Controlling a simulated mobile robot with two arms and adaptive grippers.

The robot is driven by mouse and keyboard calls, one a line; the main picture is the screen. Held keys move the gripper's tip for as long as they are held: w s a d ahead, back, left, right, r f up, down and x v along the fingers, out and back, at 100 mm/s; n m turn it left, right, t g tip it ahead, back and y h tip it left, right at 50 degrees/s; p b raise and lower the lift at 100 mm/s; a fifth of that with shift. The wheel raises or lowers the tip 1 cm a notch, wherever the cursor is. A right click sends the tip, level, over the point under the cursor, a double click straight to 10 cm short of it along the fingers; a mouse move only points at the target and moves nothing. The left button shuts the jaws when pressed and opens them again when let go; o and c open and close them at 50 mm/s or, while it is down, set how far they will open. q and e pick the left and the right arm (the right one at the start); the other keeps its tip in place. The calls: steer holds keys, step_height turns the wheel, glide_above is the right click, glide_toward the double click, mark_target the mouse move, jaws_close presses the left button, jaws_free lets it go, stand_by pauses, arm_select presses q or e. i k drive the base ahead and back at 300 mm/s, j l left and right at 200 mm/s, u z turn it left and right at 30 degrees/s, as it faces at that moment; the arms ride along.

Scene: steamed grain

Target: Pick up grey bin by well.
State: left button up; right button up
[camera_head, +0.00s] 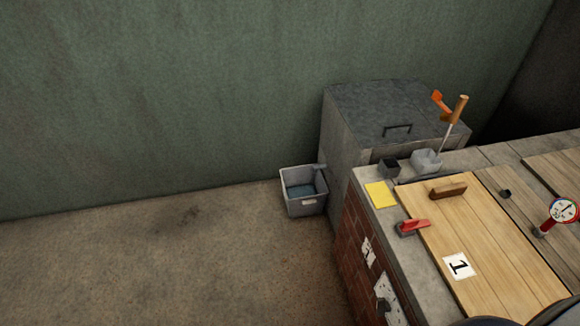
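A small open grey bin (305,205) stands upright on the floor near the wall, just left of a large grey lidded box. Its inside looks bluish and a pale label shows on its front. A brick-sided structure with a stone rim (408,285), perhaps the well, stands to the right of the bin and carries wooden boards (495,270). Neither gripper can be made out. Only dark rounded shapes, which may be parts of me, show at the bottom right edge.
The grey lidded box (348,135) blocks the bin's right side, and the green wall (150,100) is behind. On the rim and boards lie a yellow pad (380,194), a red-handled tool (412,227), a wooden block (447,189) and a gauge (562,210). Floor left of the bin is clear.

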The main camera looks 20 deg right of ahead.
mark_target(306, 193)
steer(key=i+z, duration=0.1)
steer(key=i, duration=0.5)
steer(key=i+j+z, duration=0.1)
steer(key=i, duration=0.5)
steer(key=i+j+z, duration=0.1)
steer(key=i, duration=0.5)
steer(key=j, duration=0.05)
